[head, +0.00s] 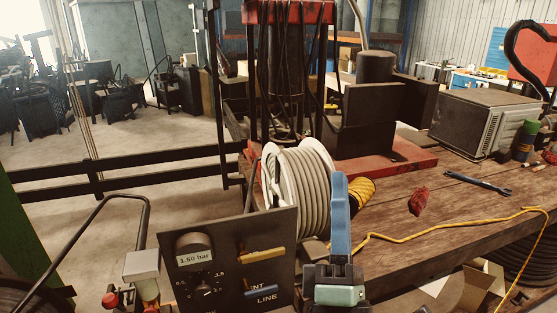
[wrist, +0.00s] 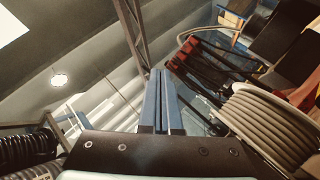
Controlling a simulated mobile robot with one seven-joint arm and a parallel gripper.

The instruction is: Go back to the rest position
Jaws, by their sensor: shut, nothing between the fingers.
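My gripper (head: 340,178) is at the lower middle of the head view, with its blue fingers pointing up. It stands in front of the wooden bench, just right of the control panel (head: 228,262) and close to the hose reel (head: 303,185) in the picture. In the wrist view my gripper (wrist: 161,74) has its two blue fingers side by side, shut and empty. The hose reel is at the right there, apart from the fingers. The fingers point up toward the ceiling.
The wooden bench (head: 440,215) holds a red-framed press (head: 400,158), a blue wrench (head: 478,182), a red rag (head: 417,202), a yellow cord (head: 440,232) and a grey box (head: 490,122). A black rail (head: 160,176) crosses at left, with open floor behind.

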